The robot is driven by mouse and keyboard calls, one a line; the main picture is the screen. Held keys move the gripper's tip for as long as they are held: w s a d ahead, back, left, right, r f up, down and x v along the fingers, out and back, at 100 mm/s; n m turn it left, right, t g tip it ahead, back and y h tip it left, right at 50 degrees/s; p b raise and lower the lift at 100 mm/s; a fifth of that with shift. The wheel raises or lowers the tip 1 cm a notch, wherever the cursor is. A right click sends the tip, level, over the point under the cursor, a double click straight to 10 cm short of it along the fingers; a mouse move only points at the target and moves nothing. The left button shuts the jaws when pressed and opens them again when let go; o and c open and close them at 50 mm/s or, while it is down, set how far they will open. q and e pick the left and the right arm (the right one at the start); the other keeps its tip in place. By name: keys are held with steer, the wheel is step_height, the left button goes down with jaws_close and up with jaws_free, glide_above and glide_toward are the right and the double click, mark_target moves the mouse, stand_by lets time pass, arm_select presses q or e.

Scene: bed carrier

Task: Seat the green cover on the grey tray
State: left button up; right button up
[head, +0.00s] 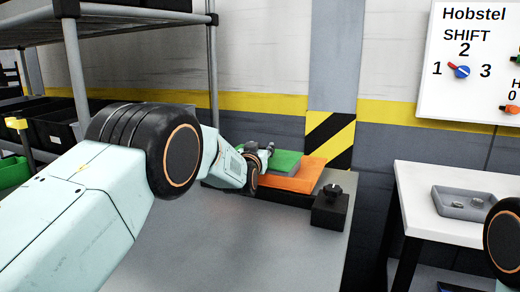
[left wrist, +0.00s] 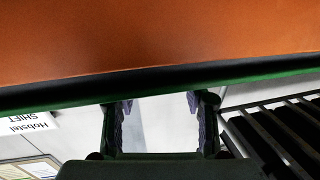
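The green cover (head: 285,161) is a flat green piece beside an orange sheet (head: 303,178), on a dark low stand at the back of the grey bench. My left gripper (head: 268,149) is over the green cover's left part and hides some of it. In the left wrist view, the two fingers (left wrist: 160,104) are apart with nothing between them; a green edge (left wrist: 60,99) and an orange surface (left wrist: 150,40) lie just beyond the tips. I cannot tell whether they touch. A grey tray (head: 445,205) with small items in it sits on the white table. My right gripper is out of view.
A black block with a knob (head: 329,208) stands at the bench's right end. A gap separates the bench (head: 240,245) from the white table (head: 425,172). A shelf rack (head: 213,70) rises at left. A switch board (head: 470,60) hangs on the wall.

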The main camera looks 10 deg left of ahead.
arm_select(q)
steer(key=shift+s, duration=0.15)
steer(key=shift+s, duration=5.85)
step_height(320, 180, up, 10)
steer(key=p, duration=1)
